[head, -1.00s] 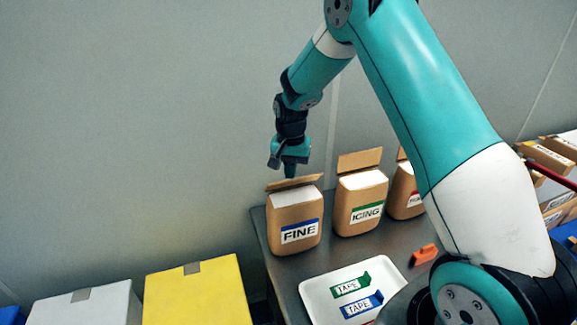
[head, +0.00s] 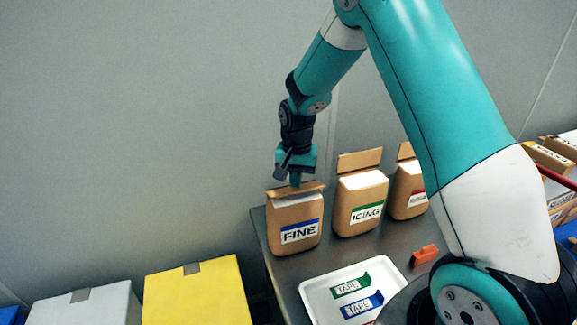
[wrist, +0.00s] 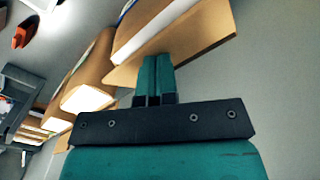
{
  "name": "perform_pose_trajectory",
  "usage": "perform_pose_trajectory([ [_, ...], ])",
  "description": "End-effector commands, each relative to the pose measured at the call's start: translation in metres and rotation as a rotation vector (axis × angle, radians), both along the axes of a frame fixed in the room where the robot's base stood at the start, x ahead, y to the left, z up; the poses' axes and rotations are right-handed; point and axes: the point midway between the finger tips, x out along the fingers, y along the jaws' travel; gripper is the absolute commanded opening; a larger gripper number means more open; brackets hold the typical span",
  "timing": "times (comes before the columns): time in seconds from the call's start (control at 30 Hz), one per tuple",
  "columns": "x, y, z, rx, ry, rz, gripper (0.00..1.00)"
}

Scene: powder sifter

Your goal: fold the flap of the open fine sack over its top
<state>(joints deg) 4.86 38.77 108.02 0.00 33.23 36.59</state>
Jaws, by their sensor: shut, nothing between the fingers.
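The fine sack (head: 294,214) is a brown paper sack with a blue-edged FINE label, upright at the left of the table. Its brown flap (head: 313,187) stands out at the back of the top, with the white top surface (head: 296,200) showing in front. My gripper (head: 296,184) points down at the flap, its fingers shut with nothing between them. In the wrist view, the shut fingertips (wrist: 155,62) are against or very near the brown flap (wrist: 205,38). Whether they touch it is hard to tell.
The icing sack (head: 360,208) stands close on the right with its flap up, and a third sack (head: 407,195) is partly hidden behind my arm. A white tray (head: 318,291) with tape pieces and an orange tool (head: 425,254) lie in front. Yellow box (head: 200,290) at lower left.

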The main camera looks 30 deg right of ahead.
Motion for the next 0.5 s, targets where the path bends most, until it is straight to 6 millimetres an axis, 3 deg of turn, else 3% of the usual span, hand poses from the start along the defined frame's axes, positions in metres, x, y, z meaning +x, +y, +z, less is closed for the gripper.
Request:
perform_pose_trajectory([
  [0.5,-0.0001,0.0,0.009,0.0,-0.001,0.0,0.0],
])
